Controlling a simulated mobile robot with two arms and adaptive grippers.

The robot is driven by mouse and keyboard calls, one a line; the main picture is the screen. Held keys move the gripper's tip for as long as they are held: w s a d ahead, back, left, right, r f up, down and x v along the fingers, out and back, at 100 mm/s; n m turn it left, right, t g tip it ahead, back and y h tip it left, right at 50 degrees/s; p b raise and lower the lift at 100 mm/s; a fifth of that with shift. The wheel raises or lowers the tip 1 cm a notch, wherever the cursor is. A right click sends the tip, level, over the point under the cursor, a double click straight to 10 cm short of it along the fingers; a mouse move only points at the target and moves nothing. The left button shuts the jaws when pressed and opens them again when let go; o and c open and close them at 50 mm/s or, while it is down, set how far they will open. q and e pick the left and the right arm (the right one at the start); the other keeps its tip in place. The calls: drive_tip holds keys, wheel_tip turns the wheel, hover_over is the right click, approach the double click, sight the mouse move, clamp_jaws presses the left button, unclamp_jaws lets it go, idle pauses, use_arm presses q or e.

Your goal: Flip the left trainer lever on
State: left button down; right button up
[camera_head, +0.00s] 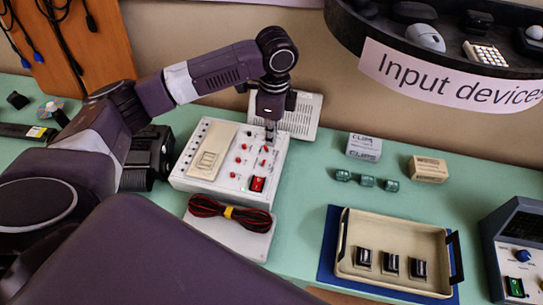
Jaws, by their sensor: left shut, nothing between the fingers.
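The left trainer (206,184) is a white box with a beige panel, several small red levers (241,147) and a red rocker switch (257,184) at its front right. Which way each lever is tilted is too small to tell. My left gripper (270,136) points down over the trainer's back right part, close to the rearmost levers. Its fingers are shut with nothing between them, and they hide part of the panel there. I cannot tell whether the fingertips touch a lever. My right gripper is not in view.
A grey vented box (300,115) stands behind the trainer; a coiled red-black cable (228,212) lies in front. Right are small green blocks (367,181), two cartons (428,169), a beige tray (392,226) and another device (521,228). A shelf (400,45) overhangs the back right.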

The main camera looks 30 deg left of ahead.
use_arm(q)
drive_tip(key=p, duration=0.2)
hover_over(270, 166)
drive_tip(key=f, duration=0.6)
drive_tip(key=shift+s+d+f, duration=0.15)
drive_tip(key=shift+d+f, duration=0.05)
wheel_tip(270, 166, down, 3)
drive_tip(key=shift+f, duration=0.1)
drive_tip(key=shift+a+f, duration=0.1)
drive_tip(key=shift+f, duration=0.25)
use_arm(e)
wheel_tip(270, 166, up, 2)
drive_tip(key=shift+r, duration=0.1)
use_arm(q)
drive_tip(key=shift+w, duration=0.2)
